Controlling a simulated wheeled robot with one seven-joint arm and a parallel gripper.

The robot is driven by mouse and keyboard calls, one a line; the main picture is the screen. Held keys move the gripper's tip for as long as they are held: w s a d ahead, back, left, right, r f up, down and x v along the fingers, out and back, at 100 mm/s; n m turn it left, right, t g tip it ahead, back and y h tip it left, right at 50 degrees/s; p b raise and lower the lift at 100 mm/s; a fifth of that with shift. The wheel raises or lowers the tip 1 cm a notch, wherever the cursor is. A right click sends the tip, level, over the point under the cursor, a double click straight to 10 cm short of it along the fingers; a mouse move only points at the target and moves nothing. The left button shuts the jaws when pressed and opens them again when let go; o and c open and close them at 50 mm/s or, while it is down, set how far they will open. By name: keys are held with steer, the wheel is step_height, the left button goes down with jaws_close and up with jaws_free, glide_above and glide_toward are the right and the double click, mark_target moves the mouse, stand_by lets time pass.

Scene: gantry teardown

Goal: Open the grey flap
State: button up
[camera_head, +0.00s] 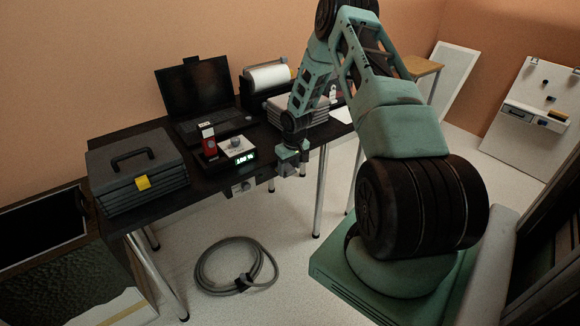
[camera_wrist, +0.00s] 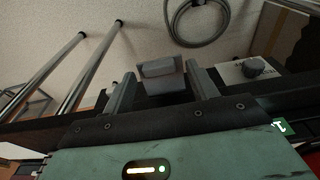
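A small grey block-like piece (camera_wrist: 160,68), which looks like the grey flap, shows in the wrist view between and just beyond the tips of my gripper (camera_wrist: 162,84). Its wide face is toward the camera, with a dark part below it. My gripper's two fingers stand apart, one on each side of the piece, with narrow gaps; I cannot tell whether either touches it. In the head view my gripper (camera_head: 288,165) points down at the front edge of the dark table (camera_head: 215,185).
A coiled hose (camera_head: 203,268) lies on the floor.

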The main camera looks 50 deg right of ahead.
steer(key=shift+r, duration=0.15)
step_height(320, 180, up, 17)
steer(key=s, duration=0.2)
steer(key=shift+s+a+b, duration=0.3)
steer(key=shift+b, duration=0.05)
stand_by(0.3)
steer(key=s+a+r+n, duration=0.1)
steer(key=a+r+n, duration=0.15)
steer(key=a, duration=0.85)
steer(key=s+a+r+n+g, duration=0.1)
steer(key=a+r, duration=0.2)
steer(key=a, duration=0.8)
steer(key=s+a+r+n, duration=0.1)
steer(key=a+r+n, duration=0.15)
steer(key=a, duration=0.75)
steer(key=s+a+r+n, duration=0.2)
steer(key=s+a, duration=0.5)
steer(key=s, duration=0.4)
steer(key=s+a+r+n+y, duration=0.1)
steer(key=s+a+r+n, duration=0.1)
steer(key=s+a, duration=0.6)
steer(key=s, duration=0.3)
steer(key=shift+a+g, duration=0.25)
steer(key=shift+g, duration=0.15)
steer(key=shift+f, duration=0.15)
